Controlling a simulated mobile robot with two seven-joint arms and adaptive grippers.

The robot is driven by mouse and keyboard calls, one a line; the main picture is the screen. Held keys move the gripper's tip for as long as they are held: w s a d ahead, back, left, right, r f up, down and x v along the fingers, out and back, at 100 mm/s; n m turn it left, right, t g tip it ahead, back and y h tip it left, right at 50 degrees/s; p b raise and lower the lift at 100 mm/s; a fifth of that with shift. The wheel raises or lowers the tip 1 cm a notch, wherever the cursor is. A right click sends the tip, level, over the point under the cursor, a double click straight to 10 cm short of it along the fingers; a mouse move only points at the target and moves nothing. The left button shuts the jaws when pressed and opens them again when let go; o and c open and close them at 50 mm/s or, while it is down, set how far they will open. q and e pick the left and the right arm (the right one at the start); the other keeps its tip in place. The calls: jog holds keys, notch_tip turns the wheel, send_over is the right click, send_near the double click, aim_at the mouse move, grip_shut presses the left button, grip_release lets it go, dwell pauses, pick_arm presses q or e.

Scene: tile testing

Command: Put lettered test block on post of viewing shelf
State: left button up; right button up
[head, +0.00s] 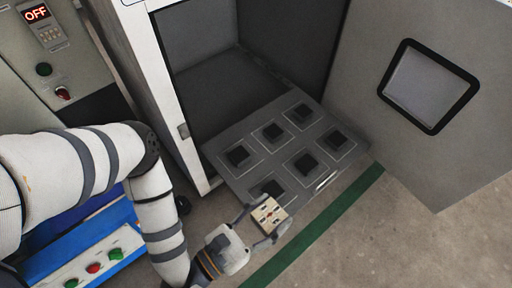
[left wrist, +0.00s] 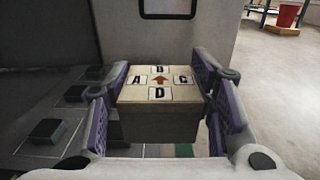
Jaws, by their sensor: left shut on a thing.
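The lettered test block (head: 269,214) is beige with black letters on white patches. In the left wrist view the block (left wrist: 159,112) shows letters around a red arrow on its top. My left gripper (head: 262,219) is shut on the block, a finger on each side. It holds the block near the front edge of the viewing shelf (head: 225,143), a grey pulled-out plate with several square dark posts. One front post (head: 271,187) is just behind the block and partly hidden. Other posts (left wrist: 46,131) show bare at left in the left wrist view. My right gripper is not in view.
The cabinet's open door (head: 350,75) with a framed window (head: 428,86) stands to the right of the shelf. The cabinet's white frame post (head: 165,100) stands at left, near my left arm. A control panel (head: 35,55) reads OFF. Floor with a green stripe (head: 330,215) is clear in front.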

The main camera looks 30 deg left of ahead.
pick_arm(q)
jog(key=w+a+f+b, duration=0.1)
jog(key=w+f+b, duration=0.1)
jog(key=w+f, duration=0.1)
jog(key=w+a+f+b, duration=0.2)
jog(key=w+f, duration=0.2)
jog(key=w, duration=0.1)
jog(key=w+a+f+b, duration=0.2)
jog(key=w+f+b, duration=0.1)
jog(key=w, duration=0.1)
jog(key=shift+w+f, duration=0.15)
jog(key=shift+w, duration=0.25)
jog(key=shift+s+f+b, duration=0.1)
jog(key=shift+f+b, duration=0.4)
jog(key=shift+f, duration=0.7)
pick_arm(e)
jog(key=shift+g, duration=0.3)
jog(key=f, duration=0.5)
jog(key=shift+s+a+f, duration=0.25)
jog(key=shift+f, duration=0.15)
pick_arm(q)
jog(key=shift+f, duration=0.15)
jog(key=o, duration=1.5)
